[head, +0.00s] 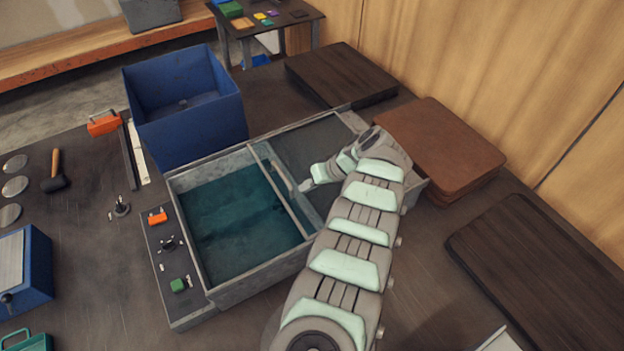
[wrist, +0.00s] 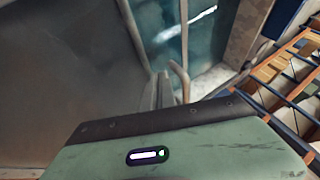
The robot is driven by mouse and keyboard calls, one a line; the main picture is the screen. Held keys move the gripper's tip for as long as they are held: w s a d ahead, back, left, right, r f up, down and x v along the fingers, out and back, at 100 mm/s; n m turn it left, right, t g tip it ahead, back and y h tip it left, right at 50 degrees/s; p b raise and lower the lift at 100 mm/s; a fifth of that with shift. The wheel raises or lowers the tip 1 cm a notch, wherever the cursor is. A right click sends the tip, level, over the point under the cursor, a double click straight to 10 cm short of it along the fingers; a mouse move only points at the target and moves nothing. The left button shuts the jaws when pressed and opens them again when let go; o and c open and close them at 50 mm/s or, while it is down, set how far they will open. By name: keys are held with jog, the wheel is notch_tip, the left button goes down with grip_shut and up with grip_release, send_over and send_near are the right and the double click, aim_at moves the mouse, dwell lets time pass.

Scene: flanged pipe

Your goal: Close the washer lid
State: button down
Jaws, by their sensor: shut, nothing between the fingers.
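The washer (head: 255,289) is a grey metal tank on the bench, and its left part is uncovered, with teal liquid (head: 240,225) inside. The lid (head: 310,142) appears to be a flat panel over the right part, with a pale bar along its left edge. My gripper (head: 304,186) is shut and empty, at that bar near the middle of the tank. In the wrist view, my gripper's fingers (wrist: 164,92) are together beside a curved tan rod (wrist: 181,80), possibly the lid's handle. I cannot tell whether they touch it. My arm hides the tank's front right part.
A control panel (head: 164,254) with orange and green parts runs along the washer's left side. A blue bin (head: 190,125) stands behind it. A brown stack (head: 440,145) and dark boards (head: 540,260) lie to the right. Bench space left of the panel is partly clear.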

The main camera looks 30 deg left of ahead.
jog(key=shift+s+a+p, duration=0.3)
jog(key=shift+s+a, duration=0.1)
jog(key=shift+s, duration=0.1)
jog(key=shift+s+r+p, duration=0.1)
jog(key=shift+s+p, duration=0.05)
jog(key=shift+p, duration=0.15)
